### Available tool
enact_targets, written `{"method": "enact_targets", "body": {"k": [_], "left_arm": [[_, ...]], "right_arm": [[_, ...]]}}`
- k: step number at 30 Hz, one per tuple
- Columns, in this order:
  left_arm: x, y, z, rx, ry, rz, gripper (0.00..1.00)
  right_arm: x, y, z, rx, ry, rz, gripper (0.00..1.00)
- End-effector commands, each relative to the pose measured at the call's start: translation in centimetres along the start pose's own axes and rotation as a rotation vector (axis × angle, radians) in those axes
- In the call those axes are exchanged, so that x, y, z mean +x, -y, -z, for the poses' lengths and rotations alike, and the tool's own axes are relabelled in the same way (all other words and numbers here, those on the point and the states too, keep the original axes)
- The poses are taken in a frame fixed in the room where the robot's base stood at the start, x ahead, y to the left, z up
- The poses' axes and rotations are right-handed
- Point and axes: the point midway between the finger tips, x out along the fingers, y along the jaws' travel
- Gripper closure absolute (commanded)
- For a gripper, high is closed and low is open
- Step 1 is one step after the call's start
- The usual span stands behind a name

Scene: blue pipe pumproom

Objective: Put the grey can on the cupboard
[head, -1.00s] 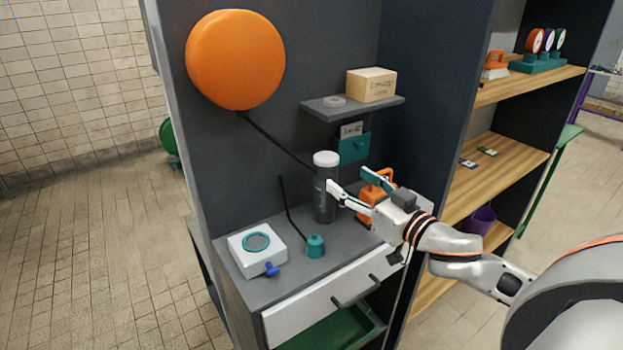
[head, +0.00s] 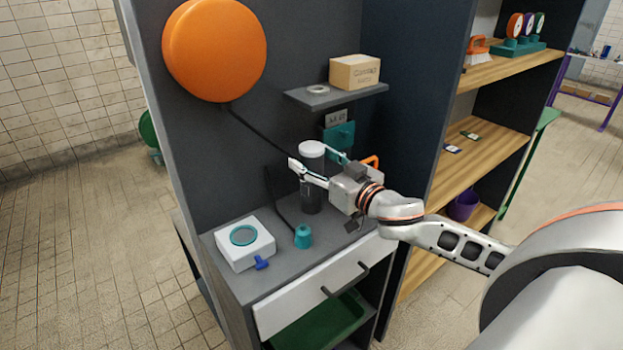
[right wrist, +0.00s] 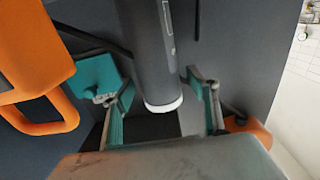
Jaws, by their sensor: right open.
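The grey can (head: 311,185) is a dark upright cylinder with a white lid, standing on the grey counter (head: 225,285) above a white drawer. My right gripper (head: 314,166) is open, with its fingers on either side of the can's upper part. In the right wrist view the can (right wrist: 157,50) comes down between the two open fingers (right wrist: 163,92), its white end low in the gap; contact cannot be told. Which furniture is the cupboard is not clear. My left gripper is not in view.
An orange-handled object (head: 371,162) is partly hidden behind my gripper. A small shelf (head: 300,98) holds a carton (head: 355,71). Wooden shelves (head: 470,155) stand at right.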

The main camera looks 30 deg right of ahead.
Motion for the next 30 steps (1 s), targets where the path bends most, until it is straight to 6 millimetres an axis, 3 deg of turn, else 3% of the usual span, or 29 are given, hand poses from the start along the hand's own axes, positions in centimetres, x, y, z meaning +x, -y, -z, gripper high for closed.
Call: {"method": "enact_targets", "body": {"k": [12,14,19,30], "left_arm": [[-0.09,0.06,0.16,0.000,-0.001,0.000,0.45],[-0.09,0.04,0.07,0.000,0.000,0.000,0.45],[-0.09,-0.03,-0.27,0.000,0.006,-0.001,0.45],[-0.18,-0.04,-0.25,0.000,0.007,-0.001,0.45]], "right_arm": [[1.04,-0.01,-0.03,0.000,0.001,0.000,0.41],[1.04,-0.01,-0.03,0.000,0.001,0.000,0.54],[1.03,-0.01,-0.02,0.000,0.001,0.000,0.98],[1.11,-0.07,0.20,0.000,-0.001,0.000,1.00]]}}
